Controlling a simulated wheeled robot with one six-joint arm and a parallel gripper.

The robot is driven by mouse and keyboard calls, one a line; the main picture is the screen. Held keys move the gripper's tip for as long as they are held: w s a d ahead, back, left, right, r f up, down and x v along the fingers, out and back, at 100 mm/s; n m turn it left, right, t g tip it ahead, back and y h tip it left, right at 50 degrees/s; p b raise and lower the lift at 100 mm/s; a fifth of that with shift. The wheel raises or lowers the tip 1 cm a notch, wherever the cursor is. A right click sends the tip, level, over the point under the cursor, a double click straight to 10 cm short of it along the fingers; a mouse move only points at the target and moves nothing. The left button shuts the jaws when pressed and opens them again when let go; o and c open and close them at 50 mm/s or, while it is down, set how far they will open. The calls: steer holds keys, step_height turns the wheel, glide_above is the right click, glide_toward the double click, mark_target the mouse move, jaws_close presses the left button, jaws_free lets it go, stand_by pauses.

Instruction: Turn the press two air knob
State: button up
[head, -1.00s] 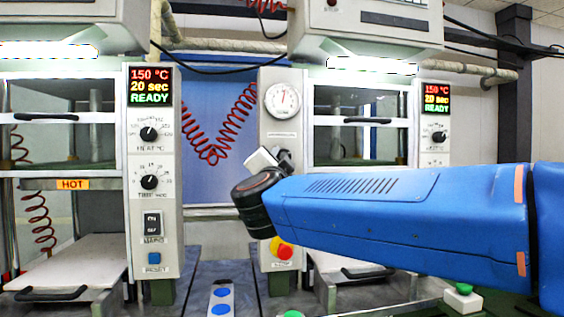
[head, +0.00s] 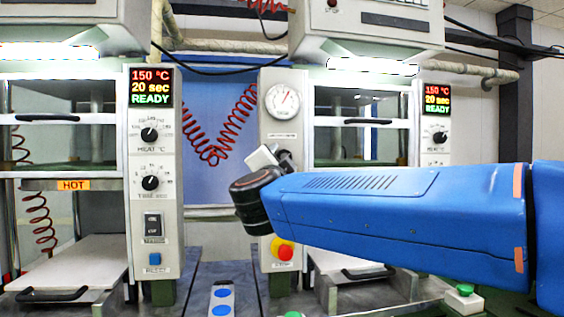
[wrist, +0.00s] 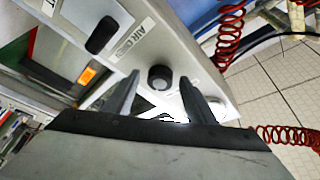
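In the wrist view a round dark air knob (wrist: 159,79) sits on a light panel, with a label (wrist: 135,38) reading AIR beside it. My gripper (wrist: 160,82) is open, with one finger on each side of the knob in the picture. Whether the fingers touch it I cannot tell. In the head view press two's panel (head: 268,130) stands at the middle right, with a round gauge (head: 283,101) near its top.
A red and yellow stop button (head: 285,252) sits just below my wrist. A coiled red hose (wrist: 231,32) hangs to the right.

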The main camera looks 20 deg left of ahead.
steer(key=shift+s, duration=0.15)
steer(key=v, duration=1.7)
steer(key=shift+d, duration=0.1)
steer(key=w+d+f+n+g+y, duration=0.2)
steer(key=w+d+f+n+y, duration=0.15)
steer(key=d, duration=0.35)
steer(key=w+d+f+n+g+y, duration=0.2)
steer(key=w+d+n, duration=0.3)
steer(key=d, duration=0.2)
steer(key=s+d+f+n+g+h, duration=0.1)
steer(key=s+d+f+g+h, duration=0.1)
steer(key=d+f, duration=0.7)
steer(key=s+d+f+n+g+h, duration=0.1)
steer(key=s+d+f+g+h, duration=0.15)
steer(key=d+f, duration=0.55)
steer(key=s+d+f+m+g+h, duration=0.1)
steer(key=s+d+f+g+h, duration=0.1)
steer(key=s+d+f, duration=0.6)
steer(key=s+d+f+m+g+h, duration=0.1)
steer(key=s+d+f+g+h, duration=0.2)
steer(key=s+d+f, duration=0.5)
steer(key=d+f+g, duration=0.1)
steer(key=d+f, duration=0.2)
steer(key=d, duration=0.1)
steer(key=shift+s+d+f+g+h, duration=0.25)
steer(key=shift+d+f+g+h, duration=0.05)
steer(key=shift+d+f+g, duration=0.1)
